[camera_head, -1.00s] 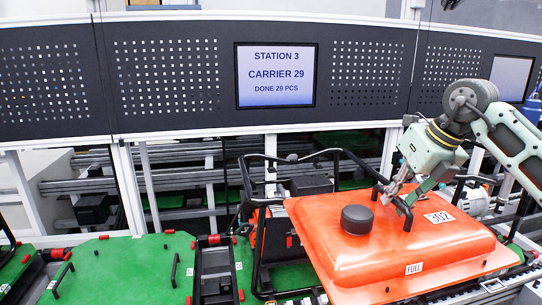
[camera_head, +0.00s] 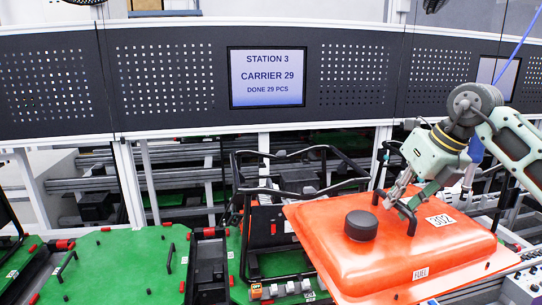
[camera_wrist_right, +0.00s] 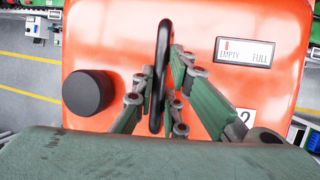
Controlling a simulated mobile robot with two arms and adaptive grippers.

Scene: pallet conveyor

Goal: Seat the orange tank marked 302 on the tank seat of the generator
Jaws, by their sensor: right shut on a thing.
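The generator (camera_head: 262,232), with a black tubular frame, stands on a green carrier behind and left of the tank. The tank covers its right part in the head view. I cannot make out the tank seat clearly. My left gripper is not in view.
Green carrier plates (camera_head: 120,262) with black handles and red fittings lie at the lower left. A dark perforated panel with a screen (camera_head: 268,77) reading Station 3, Carrier 29 runs across the back. Metal rails and white posts stand below it.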

